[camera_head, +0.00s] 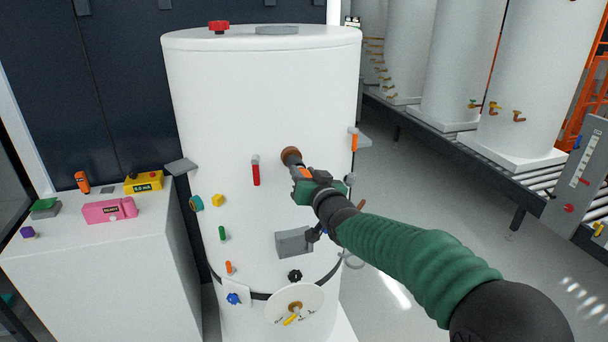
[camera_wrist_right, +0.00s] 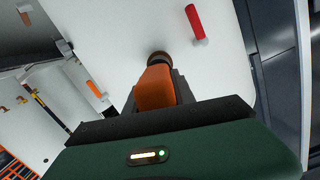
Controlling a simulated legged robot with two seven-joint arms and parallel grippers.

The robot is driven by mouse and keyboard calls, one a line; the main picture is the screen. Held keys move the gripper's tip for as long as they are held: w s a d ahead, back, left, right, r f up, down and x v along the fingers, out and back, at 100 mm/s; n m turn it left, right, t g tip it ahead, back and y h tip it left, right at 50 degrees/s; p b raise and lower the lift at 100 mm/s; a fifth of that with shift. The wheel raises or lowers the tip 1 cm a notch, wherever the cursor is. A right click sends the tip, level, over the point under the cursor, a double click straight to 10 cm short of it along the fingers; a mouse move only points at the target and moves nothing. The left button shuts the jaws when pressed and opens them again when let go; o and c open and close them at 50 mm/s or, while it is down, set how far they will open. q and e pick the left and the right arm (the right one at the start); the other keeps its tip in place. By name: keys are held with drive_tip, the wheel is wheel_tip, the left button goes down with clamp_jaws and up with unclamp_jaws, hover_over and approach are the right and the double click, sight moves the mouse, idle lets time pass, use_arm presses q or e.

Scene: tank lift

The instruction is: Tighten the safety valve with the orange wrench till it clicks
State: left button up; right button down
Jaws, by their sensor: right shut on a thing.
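The white tank (camera_head: 230,110) stands upright in the middle of the head view. The safety valve (camera_head: 291,155) is a small brown round fitting on the tank's front; it also shows in the right wrist view (camera_wrist_right: 159,58). My right gripper (camera_head: 305,176) is shut on the orange wrench (camera_wrist_right: 156,88), which points at the valve. The wrench's far end meets the valve or lies right in front of it; I cannot tell whether it is seated. Most of the wrench is hidden by the jaws. My left gripper is not in view.
A white cabinet (camera_head: 100,255) at left bears a pink device (camera_head: 110,210), a yellow meter (camera_head: 144,182) and an orange tool (camera_head: 82,182). A red handle (camera_head: 256,170), a grey box (camera_head: 294,242) and a dial (camera_head: 294,304) are on the tank. Open floor lies at right.

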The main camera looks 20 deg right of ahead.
drive_tip(key=shift+d+r+m+p, duration=0.15)
drive_tip(key=shift+m+p, duration=0.25)
drive_tip(key=shift+m, duration=0.8)
drive_tip(key=m+y+p, duration=0.1)
drive_tip(key=m, duration=0.3)
drive_tip(key=shift+d+m+p, duration=0.15)
drive_tip(key=shift+m+p, duration=0.15)
drive_tip(key=shift+p, duration=0.1)
drive_tip(key=shift+f+m+p, duration=0.3)
drive_tip(key=shift+m+p, duration=0.1)
drive_tip(key=shift+m, duration=0.8)
drive_tip(key=m, duration=0.3)
drive_tip(key=shift+d+f+t+y, duration=0.2)
drive_tip(key=shift+t+y, duration=0.1)
drive_tip(key=shift+t, duration=0.1)
drive_tip(key=m, duration=0.3)
drive_tip(key=shift+f+p, duration=0.2)
drive_tip(key=shift+p, duration=0.2)
drive_tip(key=m, duration=0.3)
drive_tip(key=shift+f+t, duration=0.15)
drive_tip(key=shift+t, duration=0.15)
drive_tip(key=shift+a+m, duration=0.1)
drive_tip(key=shift+m, duration=0.6)
